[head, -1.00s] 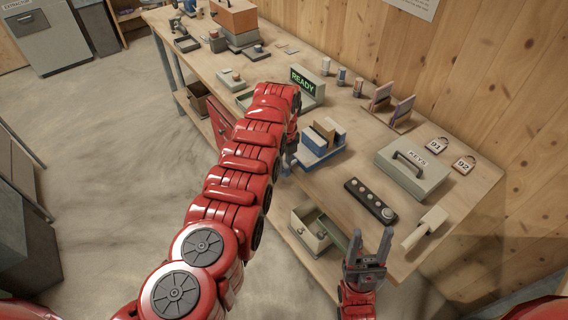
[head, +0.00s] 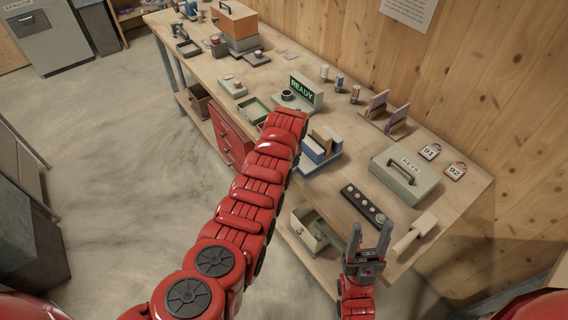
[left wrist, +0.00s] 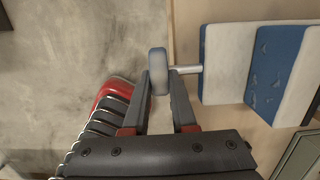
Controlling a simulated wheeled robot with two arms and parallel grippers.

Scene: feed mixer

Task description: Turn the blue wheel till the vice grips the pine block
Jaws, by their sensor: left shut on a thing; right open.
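The blue vice (head: 312,153) stands on the bench, with the tan pine block (head: 321,136) at its jaws. Whether the jaws touch the block is unclear. In the left wrist view the vice's blue part (left wrist: 274,65) lies between pale slabs, at right. The wheel (left wrist: 158,72) shows edge-on, grey-blue, on a short metal shaft. My left gripper (left wrist: 165,82) has its fingers on either side of the wheel's rim, shut on it. In the head view my left arm hides the wheel and that gripper. My right gripper (head: 369,238) is open and empty near the bench's front edge.
Right of the vice are a dark button strip (head: 365,205), a KEYS box (head: 405,178) and a pale brush-like tool (head: 416,232).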

